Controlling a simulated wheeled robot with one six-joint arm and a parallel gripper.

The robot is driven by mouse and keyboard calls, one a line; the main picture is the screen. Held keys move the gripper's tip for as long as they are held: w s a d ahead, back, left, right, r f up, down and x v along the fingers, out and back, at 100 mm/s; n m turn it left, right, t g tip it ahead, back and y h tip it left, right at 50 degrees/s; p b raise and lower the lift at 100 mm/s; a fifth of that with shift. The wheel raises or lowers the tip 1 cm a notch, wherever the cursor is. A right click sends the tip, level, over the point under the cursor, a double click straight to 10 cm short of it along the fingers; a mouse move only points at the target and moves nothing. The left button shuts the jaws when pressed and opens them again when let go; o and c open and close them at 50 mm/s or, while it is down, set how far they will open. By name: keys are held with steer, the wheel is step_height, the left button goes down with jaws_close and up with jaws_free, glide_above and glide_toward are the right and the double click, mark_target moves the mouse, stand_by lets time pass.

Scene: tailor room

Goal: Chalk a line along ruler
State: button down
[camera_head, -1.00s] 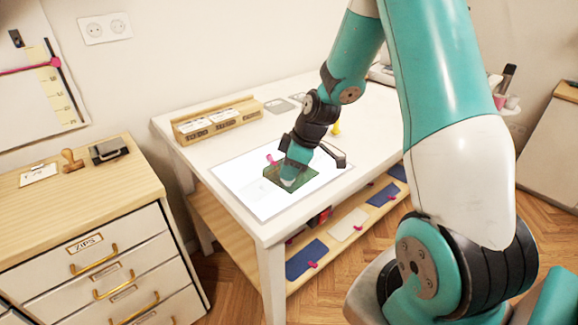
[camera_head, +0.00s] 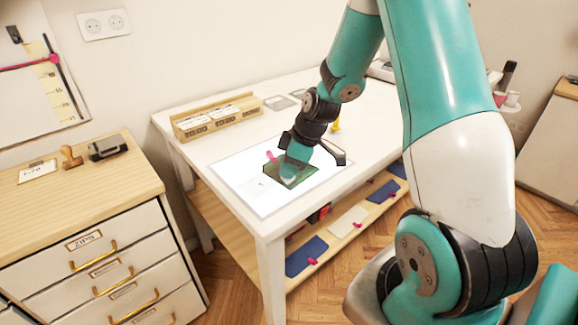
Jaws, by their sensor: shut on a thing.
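My gripper (camera_head: 287,178) is low over a dark green piece (camera_head: 298,184) on the white table, and my wrist covers part of that piece. My gripper's jaws and what they hold are too small and too hidden to make out clearly. A small pink thing (camera_head: 270,156) shows at the left of my gripper; I cannot tell what it is. The green piece lies on a white sheet (camera_head: 240,182) that covers the front of the table. I cannot make out a ruler or a chalk line.
The white table (camera_head: 350,105) bears a wooden card holder (camera_head: 216,117) at the back left. A shelf below holds blue (camera_head: 306,258) and white pieces. A wooden drawer cabinet (camera_head: 80,240) stands at the left. The table's back right is fairly clear.

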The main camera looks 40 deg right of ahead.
steer(key=shift+f, duration=0.3)
steer(key=shift+d, duration=0.15)
steer(key=shift+d, duration=0.65)
steer(key=shift+d, duration=0.1)
steer(key=shift+w+d, duration=0.1)
steer(key=shift+d, duration=0.55)
steer(key=shift+d, duration=0.15)
steer(key=shift+w+d, duration=0.1)
steer(key=shift+d, duration=0.5)
steer(key=shift+d, duration=0.1)
